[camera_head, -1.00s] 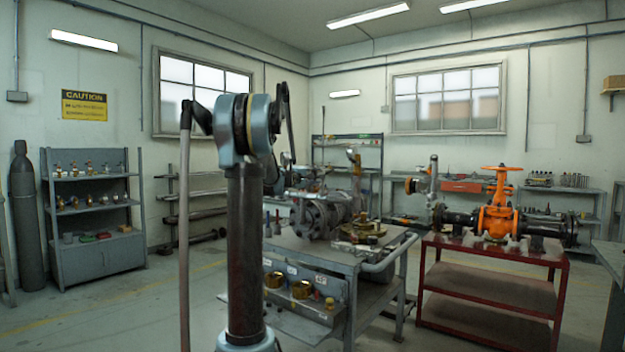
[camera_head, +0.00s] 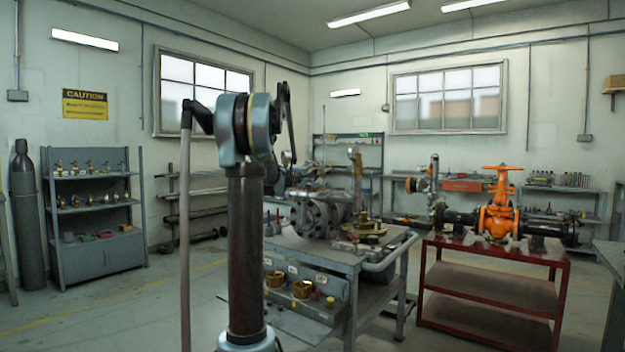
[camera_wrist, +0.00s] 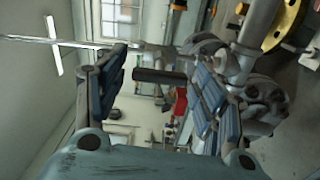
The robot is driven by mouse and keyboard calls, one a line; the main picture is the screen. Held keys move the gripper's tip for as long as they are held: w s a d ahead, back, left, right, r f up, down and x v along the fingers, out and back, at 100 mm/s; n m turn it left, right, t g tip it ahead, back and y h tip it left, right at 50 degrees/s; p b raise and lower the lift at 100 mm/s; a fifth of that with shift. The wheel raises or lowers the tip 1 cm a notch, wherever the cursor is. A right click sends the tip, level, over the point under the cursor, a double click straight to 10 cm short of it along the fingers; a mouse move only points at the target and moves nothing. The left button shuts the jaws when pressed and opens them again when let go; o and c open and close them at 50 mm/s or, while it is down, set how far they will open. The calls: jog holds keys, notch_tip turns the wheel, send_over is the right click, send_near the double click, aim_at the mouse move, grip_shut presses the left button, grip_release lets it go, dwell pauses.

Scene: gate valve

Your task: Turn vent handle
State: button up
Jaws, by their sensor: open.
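My gripper (camera_wrist: 162,72) is open in the wrist view, with a blue-padded finger on each side. A dark cylindrical grip (camera_wrist: 160,76), possibly the vent handle, shows in the gap between the fingers. It joins a grey metal fitting (camera_wrist: 205,45) behind the right finger. I cannot tell whether either finger touches it. In the head view, a grey metal valve assembly (camera_head: 318,212) sits on a grey cart (camera_head: 345,262). My own arm covers its left side, and I cannot make out the vent handle or the fingertips clearly there.
An orange gate valve (camera_head: 497,218) with dark pipes stands on a red cart (camera_head: 490,287) at the right. Brass parts (camera_head: 302,289) lie on the grey cart's lower shelf. A grey shelf (camera_head: 95,215) stands at the left wall.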

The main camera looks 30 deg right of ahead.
jog(key=v, duration=1.2)
jog(key=shift+w+f, duration=0.1)
jog(key=s+a+f+m+g+y, duration=0.3)
jog(key=s+a+f+y, duration=1.3)
jog(key=s+a+f, duration=2.2)
jog(key=a+g, duration=0.1)
jog(key=a, duration=0.1)
jog(key=shift+a+f+g+y, duration=0.25)
jog(key=shift+f+g+y, duration=0.05)
jog(key=shift+g, duration=0.1)
